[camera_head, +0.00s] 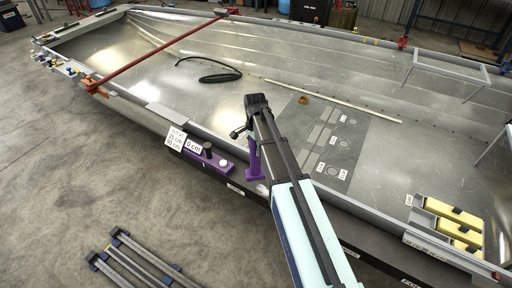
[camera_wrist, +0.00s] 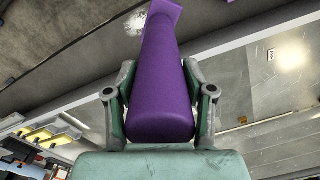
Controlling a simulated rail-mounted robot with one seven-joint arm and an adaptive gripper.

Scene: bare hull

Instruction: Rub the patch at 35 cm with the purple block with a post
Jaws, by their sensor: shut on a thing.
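The purple block with a post (camera_head: 254,167) is at the near rim of the hull, its wider base low and its post rising towards my arm. My gripper (camera_head: 242,131) is at the post's upper end in the head view. In the wrist view, the purple post (camera_wrist: 160,75) fills the space between the two fingers of my gripper (camera_wrist: 160,100), which are shut on it. A dark grey panel (camera_head: 345,159) with rows of circles and rectangles lies on the hull floor right of my arm. Its small labels are unreadable, so I cannot tell which patch is at 35 cm.
A purple holder (camera_head: 207,158) with a dark knob and a white disc sits on the near rim, beside white signs (camera_head: 175,138). A tape roll (camera_head: 304,99), a long strip (camera_head: 335,102) and a black hose (camera_head: 220,77) lie inside the hull. Yellow blocks (camera_head: 453,213) stand right.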

